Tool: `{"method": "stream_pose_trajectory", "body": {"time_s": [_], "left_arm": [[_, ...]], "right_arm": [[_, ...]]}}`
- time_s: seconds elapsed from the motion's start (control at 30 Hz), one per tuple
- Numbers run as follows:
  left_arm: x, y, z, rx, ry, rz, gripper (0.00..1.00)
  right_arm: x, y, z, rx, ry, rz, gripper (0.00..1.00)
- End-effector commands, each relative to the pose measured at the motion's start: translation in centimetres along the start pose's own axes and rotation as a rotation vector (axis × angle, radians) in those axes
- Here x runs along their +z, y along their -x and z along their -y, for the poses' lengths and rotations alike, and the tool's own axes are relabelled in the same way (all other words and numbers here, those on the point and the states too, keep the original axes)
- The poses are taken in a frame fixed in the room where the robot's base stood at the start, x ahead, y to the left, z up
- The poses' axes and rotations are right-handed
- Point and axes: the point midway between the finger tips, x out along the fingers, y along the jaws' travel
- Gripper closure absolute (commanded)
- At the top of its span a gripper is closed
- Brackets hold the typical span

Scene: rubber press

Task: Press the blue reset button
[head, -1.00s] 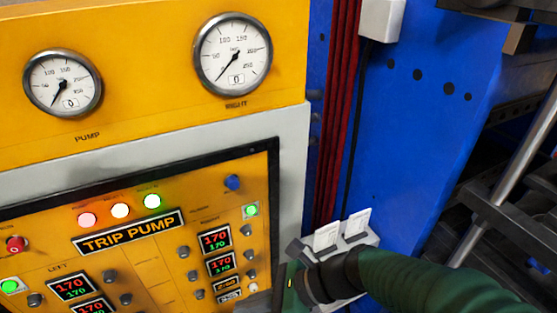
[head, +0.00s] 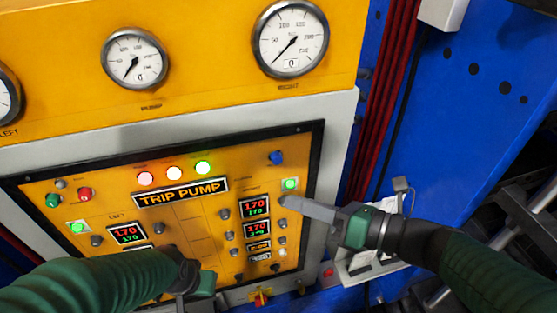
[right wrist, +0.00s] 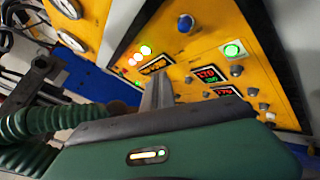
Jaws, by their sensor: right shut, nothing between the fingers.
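The blue button (head: 277,158) sits at the upper right of the yellow control panel (head: 200,212), and shows unobstructed in the head view. It also shows at the top of the right wrist view (right wrist: 186,23). My right gripper (head: 286,202) is shut and empty. Its fingers point left across the panel's right edge, below the blue button and the green-lit button (head: 290,184) in the picture; they also show in the right wrist view (right wrist: 157,92). My left gripper (head: 198,286) is low in front of the panel; its fingers are not clear.
Pump gauges (head: 135,58) are above the panel. A TRIP PUMP label (head: 180,192), red displays (head: 254,207) and several knobs crowd the panel. Red cables (head: 385,120) and a blue frame (head: 465,140) stand to the right. A white bracket (head: 368,262) lies beneath my right forearm.

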Motion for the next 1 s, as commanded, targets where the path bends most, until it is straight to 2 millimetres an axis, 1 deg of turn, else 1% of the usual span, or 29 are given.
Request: {"method": "stream_pose_trajectory", "body": {"time_s": [0.17, 0.37, 0.4, 0.5, 0.7, 1.0], "left_arm": [[0.2, -0.9, 0.0, 0.000, 0.000, 0.000, 1.00], [0.3, -1.4, 0.0, 0.000, 0.000, 0.000, 1.00], [0.2, -1.1, 0.0, 0.000, 0.000, 0.000, 1.00], [0.2, -0.9, 0.0, 0.000, 0.000, 0.000, 1.00], [0.2, -0.8, 0.0, 0.000, 0.000, 0.000, 1.00], [0.2, -0.8, 0.0, 0.000, 0.000, 0.000, 1.00]], "right_arm": [[1.0, -1.8, 1.3, 0.003, 0.000, 0.000, 1.00], [2.5, -3.8, 2.8, 0.002, 0.000, 0.000, 1.00], [3.0, -4.2, 2.9, 0.003, -0.001, -0.001, 1.00], [3.6, -4.9, 3.4, 0.003, -0.001, -0.001, 1.00], [4.0, -5.6, 3.9, 0.002, 0.000, 0.000, 1.00], [4.0, -5.6, 4.0, 0.001, 0.001, 0.000, 1.00]]}}
